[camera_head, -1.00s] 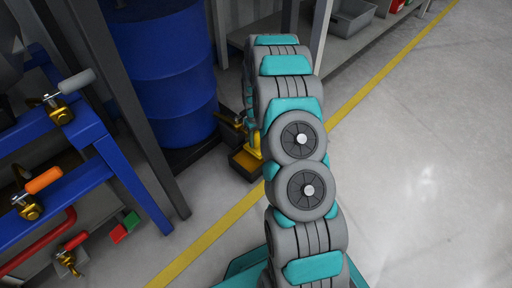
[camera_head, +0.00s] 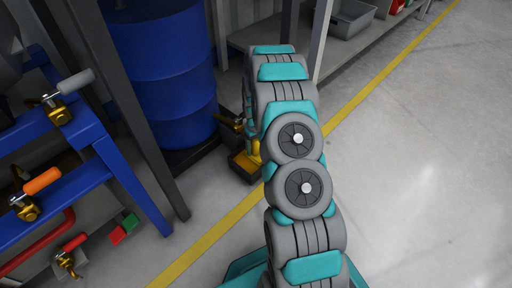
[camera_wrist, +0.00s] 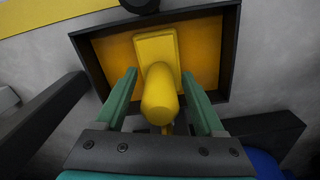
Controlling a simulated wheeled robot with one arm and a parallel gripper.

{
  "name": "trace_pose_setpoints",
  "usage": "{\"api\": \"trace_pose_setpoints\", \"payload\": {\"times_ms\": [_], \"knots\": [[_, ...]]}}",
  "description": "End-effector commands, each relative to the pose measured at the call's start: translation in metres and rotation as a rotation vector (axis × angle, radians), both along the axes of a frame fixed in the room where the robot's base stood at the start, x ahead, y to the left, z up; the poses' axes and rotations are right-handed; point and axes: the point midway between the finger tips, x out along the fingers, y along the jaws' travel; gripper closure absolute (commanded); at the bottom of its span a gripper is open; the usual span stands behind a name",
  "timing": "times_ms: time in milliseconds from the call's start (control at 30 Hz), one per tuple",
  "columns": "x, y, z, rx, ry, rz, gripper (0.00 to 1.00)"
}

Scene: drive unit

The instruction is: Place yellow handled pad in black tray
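The black tray (camera_wrist: 233,50) has a dark rim and an orange-yellow floor in the wrist view. In the head view the tray (camera_head: 240,174) stands on the floor by the blue drum. The yellow handled pad (camera_wrist: 157,48) is seen from above, inside the tray's outline, its round handle pointing toward the wrist camera. I cannot tell whether its base touches the tray floor. My gripper (camera_wrist: 159,74) has its two green fingers apart on both sides of the handle, with gaps showing. In the head view my arm partly hides the pad (camera_head: 254,150), and my fingers are hard to make out.
A blue drum (camera_head: 170,75) stands behind grey posts. A blue rack (camera_head: 80,150) with several handled tools is at the left. A grey bin (camera_head: 352,20) sits on a low shelf. Open floor lies right of the yellow line (camera_head: 225,225).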

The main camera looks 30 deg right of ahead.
Motion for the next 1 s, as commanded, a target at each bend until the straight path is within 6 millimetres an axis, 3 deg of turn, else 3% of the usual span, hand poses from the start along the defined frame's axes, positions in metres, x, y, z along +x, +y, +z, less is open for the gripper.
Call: {"api": "trace_pose_setpoints", "payload": {"times_ms": [267, 433, 1000], "knots": [[0.0, 0.0, 0.002, 0.0, 0.0, 0.0, 0.29], [0.001, 0.0, 0.015, -0.001, -0.002, 0.0, 0.29], [0.0, 0.0, 0.116, 0.0, -0.001, 0.0, 0.29]]}}
